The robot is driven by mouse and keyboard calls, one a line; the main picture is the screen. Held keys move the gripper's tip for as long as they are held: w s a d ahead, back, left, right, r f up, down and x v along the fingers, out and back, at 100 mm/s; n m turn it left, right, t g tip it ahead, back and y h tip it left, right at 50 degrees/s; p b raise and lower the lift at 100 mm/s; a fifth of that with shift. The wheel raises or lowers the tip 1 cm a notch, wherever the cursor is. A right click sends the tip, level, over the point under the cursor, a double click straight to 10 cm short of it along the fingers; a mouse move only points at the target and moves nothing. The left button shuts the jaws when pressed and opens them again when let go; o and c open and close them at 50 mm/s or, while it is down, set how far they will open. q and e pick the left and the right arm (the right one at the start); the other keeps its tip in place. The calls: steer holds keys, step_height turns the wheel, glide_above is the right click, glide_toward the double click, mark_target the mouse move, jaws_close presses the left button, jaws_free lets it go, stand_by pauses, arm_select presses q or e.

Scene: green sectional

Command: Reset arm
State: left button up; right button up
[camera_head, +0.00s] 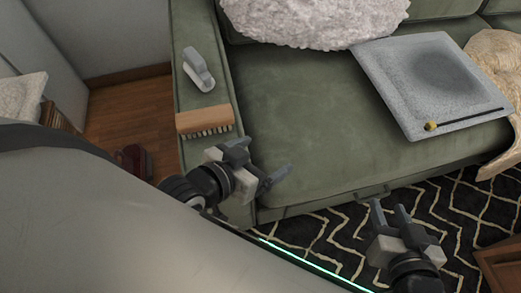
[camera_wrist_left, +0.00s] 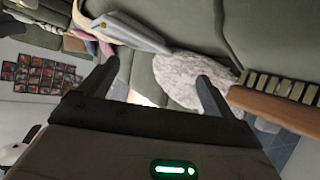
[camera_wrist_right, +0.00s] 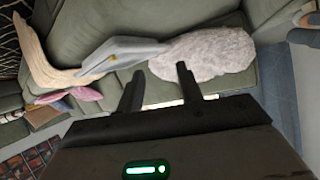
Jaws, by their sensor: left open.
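My left gripper (camera_head: 264,164) is open and empty, just in front of the sofa's left arm in the head view. Its spread fingers also show in the left wrist view (camera_wrist_left: 155,88). My right gripper (camera_head: 389,212) is low at the right, over the patterned rug. Its two fingers stand apart with nothing between them in the right wrist view (camera_wrist_right: 160,88). Neither gripper touches anything that I can see.
The green sofa (camera_head: 300,125) fills the middle. On its left arm lie a wooden brush (camera_head: 205,121) and a grey-white object (camera_head: 198,70). A grey square tray-like piece (camera_head: 385,75) with a dark stick (camera_head: 470,119) and a fluffy white cushion (camera_head: 315,20) are on the seat. A brown wooden piece (camera_head: 500,262) is at lower right.

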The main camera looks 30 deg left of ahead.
steer(key=shift+r, duration=0.1)
arm_select(q)
steer(key=shift+a+r+g+p, duration=0.2)
steer(key=shift+r+p, duration=0.65)
steer(key=shift+p, duration=1.3)
steer(key=shift+a+r+g+p, duration=0.15)
steer(key=shift+r+p, duration=0.65)
steer(key=shift+p, duration=1.35)
arm_select(e)
steer(key=shift+d+r+g+h, duration=0.15)
steer(key=shift+r+g, duration=0.1)
steer(key=shift+r, duration=0.55)
steer(key=shift+d+r+g+h, duration=0.15)
steer(key=shift+r+g, duration=0.1)
steer(key=shift+r, duration=0.55)
